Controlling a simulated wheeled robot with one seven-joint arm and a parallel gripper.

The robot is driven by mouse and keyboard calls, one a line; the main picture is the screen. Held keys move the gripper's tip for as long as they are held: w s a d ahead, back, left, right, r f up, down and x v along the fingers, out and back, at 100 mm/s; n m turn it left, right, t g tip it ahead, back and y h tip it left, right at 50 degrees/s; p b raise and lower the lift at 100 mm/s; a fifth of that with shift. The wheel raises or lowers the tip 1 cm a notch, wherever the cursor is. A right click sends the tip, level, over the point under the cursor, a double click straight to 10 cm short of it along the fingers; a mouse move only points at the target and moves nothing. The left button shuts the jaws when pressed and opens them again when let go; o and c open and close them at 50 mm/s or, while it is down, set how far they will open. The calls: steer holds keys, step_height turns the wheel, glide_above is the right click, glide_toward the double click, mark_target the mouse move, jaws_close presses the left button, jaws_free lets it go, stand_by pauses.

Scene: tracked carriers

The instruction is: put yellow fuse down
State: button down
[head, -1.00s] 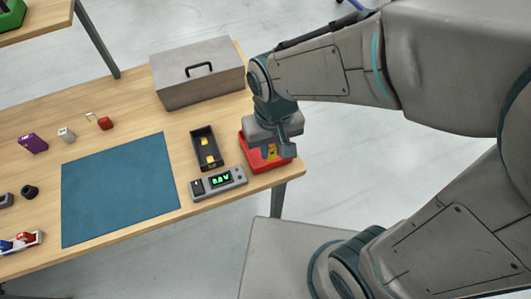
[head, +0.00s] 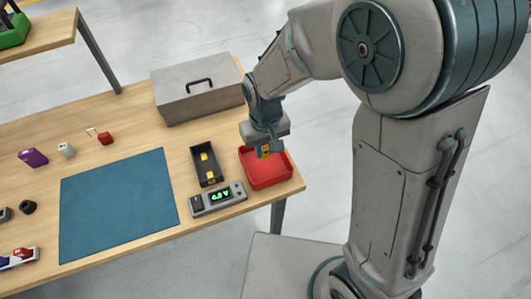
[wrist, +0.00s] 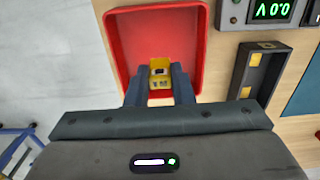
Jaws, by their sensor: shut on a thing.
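My gripper (head: 262,150) is shut on the yellow fuse (wrist: 160,78), which sits between the two fingers in the wrist view. In the head view the fuse (head: 265,151) shows at the fingertips, over the back part of the red tray (head: 284,177). In the wrist view the red tray (wrist: 193,22) lies beyond and below the fuse. Its visible floor is empty. I cannot tell exactly how high the fuse is above the tray floor.
A black holder (head: 207,178) with yellow pieces and a meter with a green display (head: 203,203) stand left of the tray. A grey toolbox (head: 185,97) is behind. A blue mat (head: 118,205) lies left. The tray is close to the table's right edge.

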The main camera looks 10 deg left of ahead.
mark_target(265, 155)
steer(key=shift+w+f, duration=0.15)
steer(key=shift+w, duration=0.05)
steer(key=shift+f, duration=1.95)
steer(key=shift+f, duration=0.1)
steer(key=shift+f, duration=0.15)
steer(key=c, duration=1.3)
jaws_free()
steer(key=shift+o, duration=0.2)
step_height(265, 155, up, 12)
steer(key=shift+r, duration=0.25)
